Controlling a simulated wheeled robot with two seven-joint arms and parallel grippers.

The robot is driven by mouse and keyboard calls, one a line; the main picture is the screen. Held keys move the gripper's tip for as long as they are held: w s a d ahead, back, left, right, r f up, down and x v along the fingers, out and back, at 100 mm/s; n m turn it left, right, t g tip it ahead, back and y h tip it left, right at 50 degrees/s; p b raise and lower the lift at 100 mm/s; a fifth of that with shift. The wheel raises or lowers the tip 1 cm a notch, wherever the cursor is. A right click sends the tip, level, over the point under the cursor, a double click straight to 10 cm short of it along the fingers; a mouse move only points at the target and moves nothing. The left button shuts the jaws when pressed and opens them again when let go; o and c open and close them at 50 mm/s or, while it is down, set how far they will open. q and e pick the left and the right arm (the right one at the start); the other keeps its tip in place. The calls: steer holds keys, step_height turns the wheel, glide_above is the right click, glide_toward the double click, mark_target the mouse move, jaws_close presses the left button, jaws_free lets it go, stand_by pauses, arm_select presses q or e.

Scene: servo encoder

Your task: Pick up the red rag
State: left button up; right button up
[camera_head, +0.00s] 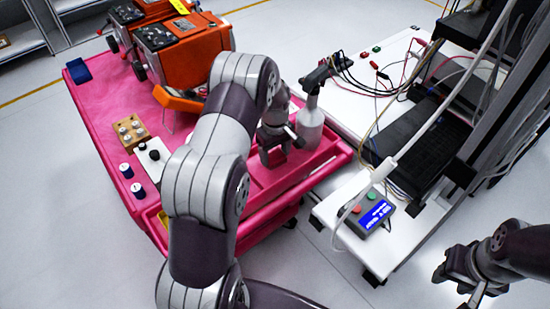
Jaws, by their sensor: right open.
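I cannot make out a red rag; a red cloth on the pink cart top (95,115) would be hard to tell apart, and my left arm covers part of the cart. My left gripper (281,152) is low over the right part of the cart, beside a white spray bottle (309,128). Its fingers point down, and their gap is too small to judge. My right gripper (454,286) is at the lower right, open and empty, over the floor and away from the cart.
Orange machines (195,55) stand at the cart's back. A white bench (345,195) with cables and a blue-screen box (372,212) stands right.

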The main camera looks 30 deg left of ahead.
mark_target(275, 155)
arm_select(q)
steer(key=shift+w, duration=0.1)
steer(key=shift+r, duration=0.6)
step_height(275, 155, up, 3)
steer(key=shift+f+b, duration=0.1)
steer(key=shift+b, duration=0.2)
steer(key=w+a+r+p, duration=0.1)
steer(key=a+r+p, duration=0.4)
steer(key=a, duration=0.6)
step_height(275, 155, up, 2)
steer(key=shift+w+a, duration=0.3)
